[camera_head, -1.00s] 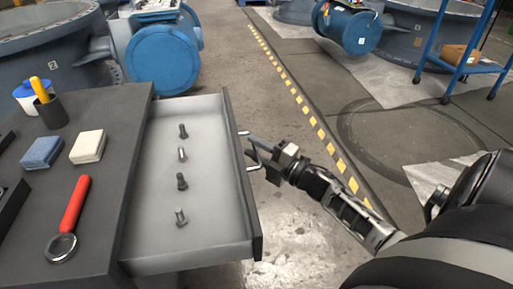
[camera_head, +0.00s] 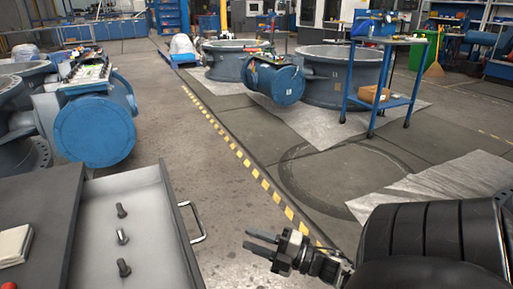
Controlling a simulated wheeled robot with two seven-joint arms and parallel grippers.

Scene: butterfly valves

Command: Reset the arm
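My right gripper (camera_head: 260,243) is in the lower middle of the head view. Its two fingers are apart with nothing between them. It hangs over the floor, to the right of the open drawer (camera_head: 186,250) and clear of the drawer's handle (camera_head: 199,222). My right arm comes in from the lower right, where a large dark arm link covers the corner. My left gripper does not show.
A blue cart (camera_head: 385,95) is at the upper right.

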